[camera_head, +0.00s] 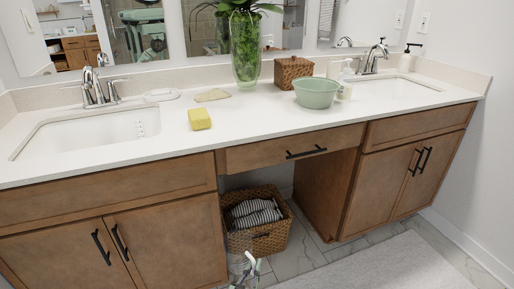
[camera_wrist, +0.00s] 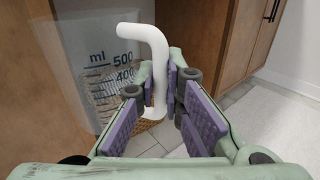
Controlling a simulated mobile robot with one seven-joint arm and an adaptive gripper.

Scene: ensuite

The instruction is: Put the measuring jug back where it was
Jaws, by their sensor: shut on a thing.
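The measuring jug (camera_wrist: 98,75) is clear, with dark "ml", 500 and 400 marks and a white handle (camera_wrist: 152,45). It fills the left of the wrist view. My gripper (camera_wrist: 173,98) is shut on the jug's white handle, with its purple pads on either side. The jug looks close to upright.
The white counter (camera_head: 275,128) holds a yellow sponge (camera_head: 199,119), a green bowl (camera_head: 317,93), a glass vase (camera_head: 245,50), a woven box (camera_head: 293,71) and two sinks. A wicker basket (camera_head: 240,240) with striped cloth stands in the knee space. The counter's front middle is clear.

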